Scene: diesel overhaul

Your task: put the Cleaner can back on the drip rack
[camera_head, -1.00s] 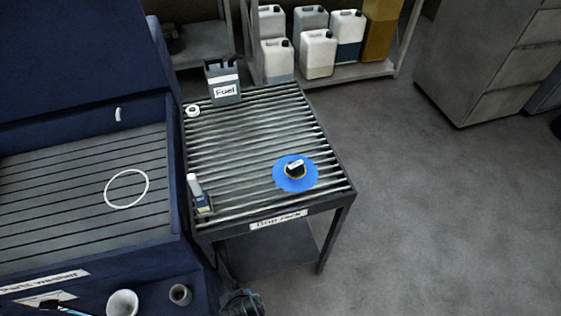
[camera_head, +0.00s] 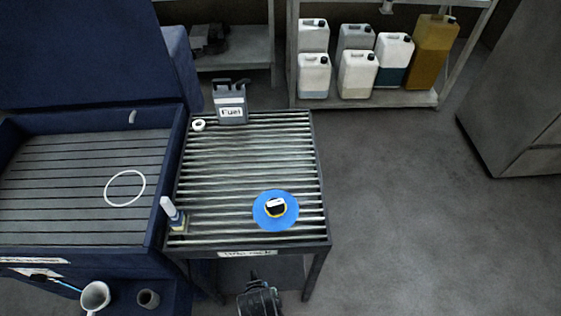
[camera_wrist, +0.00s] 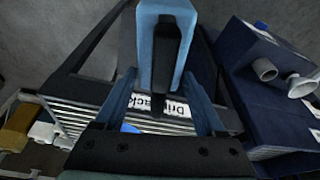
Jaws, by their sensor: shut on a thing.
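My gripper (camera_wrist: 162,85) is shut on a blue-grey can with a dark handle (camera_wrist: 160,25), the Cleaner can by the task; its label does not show. The can is in front of the rack's labelled front edge in the wrist view. The drip rack (camera_head: 215,165) is a slatted metal table in the middle of the head view, and its front label also shows in the wrist view (camera_wrist: 172,106). A dark part of my arm (camera_head: 258,299) shows at the bottom of the head view, just before the rack. The can is not visible there.
On the rack stand a Fuel can (camera_head: 231,104) at the back, a white ring (camera_head: 198,125), a small bottle (camera_head: 174,212) at front left and a blue disc (camera_head: 262,220) with a dark object. The blue washer (camera_head: 157,190) adjoins on the left. The rack's middle slats are clear.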

